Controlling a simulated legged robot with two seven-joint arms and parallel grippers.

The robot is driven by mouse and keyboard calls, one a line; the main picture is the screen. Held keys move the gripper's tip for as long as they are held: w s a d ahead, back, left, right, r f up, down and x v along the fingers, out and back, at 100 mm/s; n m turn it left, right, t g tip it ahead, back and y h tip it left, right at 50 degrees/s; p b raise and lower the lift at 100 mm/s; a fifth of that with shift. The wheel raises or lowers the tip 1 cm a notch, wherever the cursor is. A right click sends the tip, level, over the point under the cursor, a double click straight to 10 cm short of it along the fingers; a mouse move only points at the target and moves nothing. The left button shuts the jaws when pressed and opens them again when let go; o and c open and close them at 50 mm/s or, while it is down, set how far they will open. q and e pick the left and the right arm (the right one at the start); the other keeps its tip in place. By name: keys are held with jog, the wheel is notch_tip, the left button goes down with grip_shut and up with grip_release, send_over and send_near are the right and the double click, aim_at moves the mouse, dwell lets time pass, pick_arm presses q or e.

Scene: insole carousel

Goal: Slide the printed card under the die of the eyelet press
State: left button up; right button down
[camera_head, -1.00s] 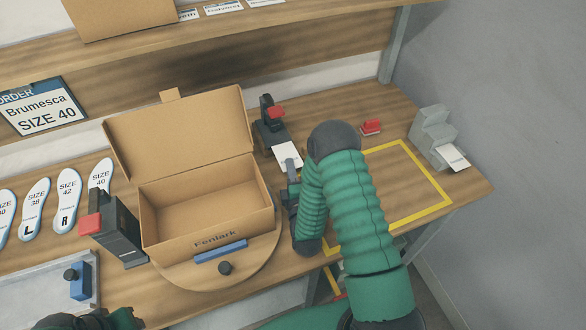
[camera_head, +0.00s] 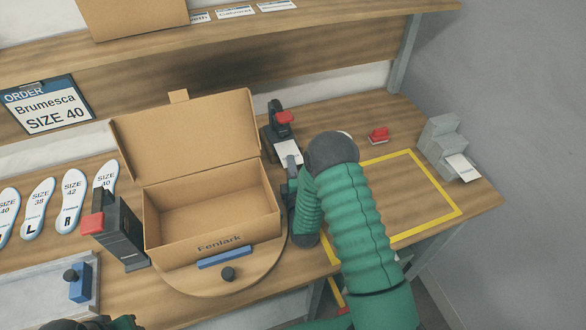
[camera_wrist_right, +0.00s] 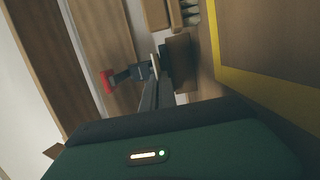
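The eyelet press (camera_head: 272,134) is black with a red top and stands behind the open box's right side; its red part (camera_wrist_right: 107,81) shows in the right wrist view. The white printed card (camera_head: 289,152) lies at the front of the press. Its far edge meets the press base; I cannot tell how far it reaches under the die. My right gripper (camera_head: 292,174) is at the card's near end, its fingers (camera_wrist_right: 157,88) close together on the card, which shows edge-on in the wrist view. My left gripper (camera_head: 72,324) is barely in view at the bottom left.
The open cardboard box (camera_head: 205,247) stands on a round turntable (camera_head: 180,277) left of my right arm. A black and red device (camera_head: 124,236) stands left of it. A red stamp (camera_head: 378,136) and a grey dispenser (camera_head: 436,140) are right. The yellow-framed area (camera_head: 405,195) is bare.

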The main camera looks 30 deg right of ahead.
aim_at(289, 153)
jog(key=shift+b+x, duration=0.35)
jog(key=shift+x, duration=0.8)
jog(key=shift+w+f, duration=0.1)
jog(key=shift+w, duration=0.5)
jog(key=shift+a+b, duration=0.1)
jog(key=shift+b, duration=0.3)
jog(key=c, duration=1.6)
grip_release()
